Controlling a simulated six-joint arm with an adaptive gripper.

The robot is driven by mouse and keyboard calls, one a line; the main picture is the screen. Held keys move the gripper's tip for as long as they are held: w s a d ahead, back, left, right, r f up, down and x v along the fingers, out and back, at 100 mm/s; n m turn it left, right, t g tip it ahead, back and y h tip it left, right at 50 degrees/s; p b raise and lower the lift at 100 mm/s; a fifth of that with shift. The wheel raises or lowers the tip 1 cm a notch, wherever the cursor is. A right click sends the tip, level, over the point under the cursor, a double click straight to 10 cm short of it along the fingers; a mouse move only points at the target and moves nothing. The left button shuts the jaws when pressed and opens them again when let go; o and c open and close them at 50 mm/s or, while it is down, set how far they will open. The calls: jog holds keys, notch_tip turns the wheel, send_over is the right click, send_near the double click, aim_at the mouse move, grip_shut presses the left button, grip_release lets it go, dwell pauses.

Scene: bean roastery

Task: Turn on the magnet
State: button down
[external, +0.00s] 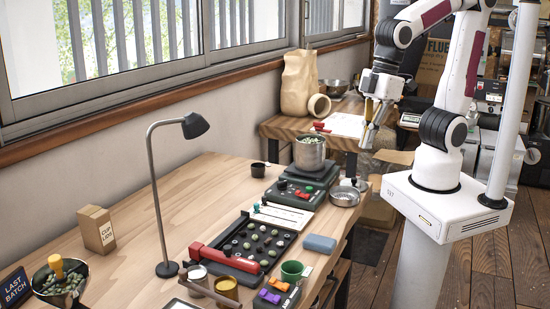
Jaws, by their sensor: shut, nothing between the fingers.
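A dark sorting tray (243,226) with a grid of beans lies on the wooden table, and a red bar (226,260) lies across its front edge. A small dark box with orange and purple switches (277,291) sits at the table's front right. I cannot tell which part is the magnet's switch, or whether it is on. My gripper (368,143) is shut and empty, pointing down. In the picture it is above and to the right of the tray, well apart from the tray and the switch box.
A steel pot (309,152) stands on a dark base with red and green controls, behind the tray. A desk lamp (160,200) rises at the left.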

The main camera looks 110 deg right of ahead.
jog(key=w+a+f+m+g, duration=0.1)
jog(key=w+a+f, duration=0.4)
jog(key=w, duration=0.5)
jog(key=m+h, duration=0.2)
jog(key=m, duration=0.6)
send_over(273, 280)
jog(key=s+a, duration=0.2)
notch_tip(273, 280, down, 7)
jog(key=shift+s+r+m, duration=0.15)
jog(key=shift+r+m, duration=0.1)
jog(key=shift+m, duration=0.55)
jog(key=shift+f, duration=0.1)
jog(key=f, duration=0.4)
jog(key=w+d+f, duration=0.1)
jog(key=f, duration=0.7)
jog(key=shift+w+d+f, duration=0.3)
jog(key=shift+f, duration=0.1)
jog(key=shift+w+f, duration=0.1)
jog(key=shift+f, duration=0.3)
